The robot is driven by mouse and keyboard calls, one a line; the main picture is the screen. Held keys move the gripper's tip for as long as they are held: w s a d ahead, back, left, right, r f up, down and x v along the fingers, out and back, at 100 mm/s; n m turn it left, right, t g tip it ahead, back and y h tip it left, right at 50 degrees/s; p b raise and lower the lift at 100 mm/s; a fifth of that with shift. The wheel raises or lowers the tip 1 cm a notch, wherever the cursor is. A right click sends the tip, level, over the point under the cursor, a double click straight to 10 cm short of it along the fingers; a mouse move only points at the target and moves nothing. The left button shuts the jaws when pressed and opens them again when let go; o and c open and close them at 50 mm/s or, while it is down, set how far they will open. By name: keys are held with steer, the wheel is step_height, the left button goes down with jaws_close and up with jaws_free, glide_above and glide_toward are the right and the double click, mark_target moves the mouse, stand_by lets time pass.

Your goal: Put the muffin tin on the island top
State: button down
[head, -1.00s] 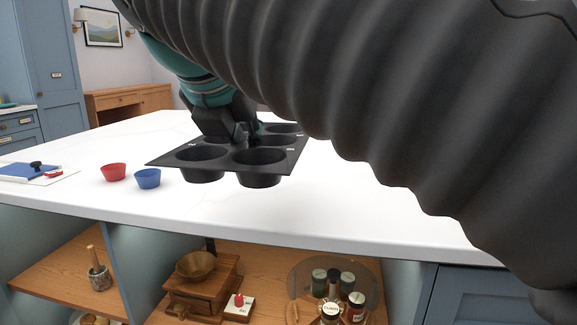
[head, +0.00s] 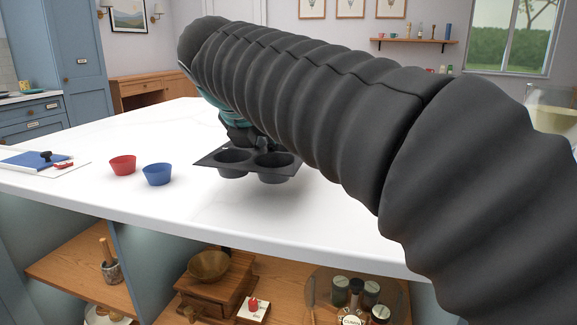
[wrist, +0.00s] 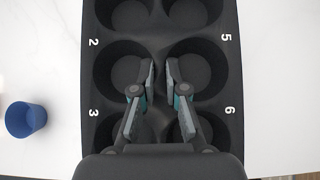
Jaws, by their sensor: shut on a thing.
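The dark grey muffin tin (head: 213,160) is over the white island top (head: 120,215), right of the blue cup. Its near cups show in the head view; my arm hides its far part. In the wrist view the tin (wrist: 160,22) shows several cups with numbers beside them. My gripper (wrist: 160,75) is shut on the tin, its fingers close together at the middle web between the two rows. In the head view my gripper (head: 245,138) is mostly hidden by my arm. The tin looks level; I cannot tell whether it touches the top.
A red cup (head: 122,165) and a blue cup (head: 158,174) stand left of the tin. A white board with a blue item (head: 35,161) lies farther left. White top around the tin is clear.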

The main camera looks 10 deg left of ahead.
mark_target(247, 162)
steer(key=shift+w+a+f, duration=0.15)
steer(key=shift+w+f, duration=0.15)
steer(key=shift+w, duration=0.1)
steer(key=shift+f+b, duration=0.45)
steer(key=shift+f, duration=1.45)
steer(key=shift+f, duration=0.15)
steer(key=c, duration=1.2)
jaws_free()
steer(key=shift+s+r, duration=0.1)
steer(key=shift+r, duration=0.1)
steer(key=p+v, duration=0.1)
steer(key=v, duration=1)
steer(key=shift+s+r, duration=0.25)
